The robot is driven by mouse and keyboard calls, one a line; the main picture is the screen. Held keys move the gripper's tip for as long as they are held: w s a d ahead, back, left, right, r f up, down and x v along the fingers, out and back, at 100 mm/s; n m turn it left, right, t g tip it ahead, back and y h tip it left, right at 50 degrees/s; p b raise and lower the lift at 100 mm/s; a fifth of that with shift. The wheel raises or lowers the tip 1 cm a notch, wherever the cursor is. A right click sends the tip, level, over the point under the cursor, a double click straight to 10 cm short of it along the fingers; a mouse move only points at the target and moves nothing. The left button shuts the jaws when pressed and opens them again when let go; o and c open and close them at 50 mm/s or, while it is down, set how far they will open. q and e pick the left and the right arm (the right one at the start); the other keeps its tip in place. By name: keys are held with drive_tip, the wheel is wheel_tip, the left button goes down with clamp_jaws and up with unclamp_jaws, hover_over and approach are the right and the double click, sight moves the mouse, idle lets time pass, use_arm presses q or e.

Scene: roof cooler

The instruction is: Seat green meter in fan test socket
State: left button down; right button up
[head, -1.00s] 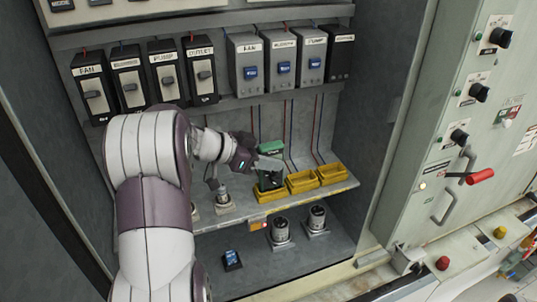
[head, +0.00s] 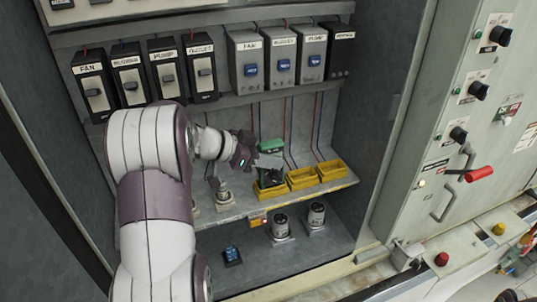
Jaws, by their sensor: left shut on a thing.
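The green meter (head: 271,147) is upright at the left yellow socket (head: 270,190) on the cabinet's middle shelf, below the grey box labelled FAN. Its lower dark part is at or just above the socket; I cannot tell whether it touches the bottom. My left gripper (head: 266,161) comes in from the left and is shut on the green meter. The gripper partly hides the meter. My right gripper is not clearly in view.
Two more yellow sockets (head: 302,179) (head: 331,172) stand to the right, with thin wires hanging above. Silver cylinders (head: 280,228) and a small blue-screened meter (head: 232,255) are on the lower shelf. Labelled boxes (head: 250,62) line the shelf above.

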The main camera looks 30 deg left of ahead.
idle(0.8)
use_arm(q)
drive_tip(key=c, duration=0.7)
unclamp_jaws()
drive_tip(key=shift+f, duration=0.15)
drive_tip(key=b+v, duration=0.2)
drive_tip(key=v, duration=1)
drive_tip(key=shift+s+a, duration=0.15)
drive_tip(key=shift+s, duration=0.15)
